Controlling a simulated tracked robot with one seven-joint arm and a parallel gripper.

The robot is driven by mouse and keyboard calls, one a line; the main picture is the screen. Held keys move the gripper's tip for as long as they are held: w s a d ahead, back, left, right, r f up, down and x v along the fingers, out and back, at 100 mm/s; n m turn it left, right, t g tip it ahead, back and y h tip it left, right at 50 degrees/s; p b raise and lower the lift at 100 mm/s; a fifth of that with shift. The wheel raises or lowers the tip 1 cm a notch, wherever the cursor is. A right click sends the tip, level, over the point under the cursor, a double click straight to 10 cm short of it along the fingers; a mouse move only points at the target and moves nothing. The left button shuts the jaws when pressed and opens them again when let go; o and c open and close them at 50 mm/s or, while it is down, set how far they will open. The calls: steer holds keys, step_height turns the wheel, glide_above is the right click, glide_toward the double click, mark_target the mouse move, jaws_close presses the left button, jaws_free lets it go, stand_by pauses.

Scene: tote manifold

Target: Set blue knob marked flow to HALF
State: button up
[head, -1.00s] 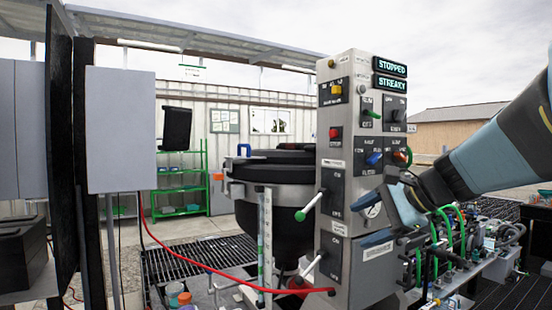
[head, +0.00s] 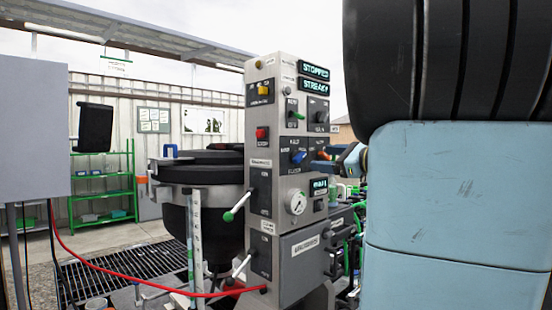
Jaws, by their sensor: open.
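The blue knob (head: 299,157) is in the middle of the grey control panel (head: 284,222), on a dark plate with small labels around it. The label above it appears to read HALF; the others are too small to read surely. The knob's handle seems tilted, but I cannot tell which label it points at. A small gap seems to show between fingers and knob. My large arm link hides the area behind the gripper.
Lit displays (head: 314,77) read STOPPED and STREAKY. Two levers (head: 235,210) stick out left, near a red hose (head: 160,292).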

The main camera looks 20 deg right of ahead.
mark_target(301, 157)
steer(key=x, duration=0.8)
steer(key=shift+a+f, duration=0.1)
steer(key=c, duration=1.1)
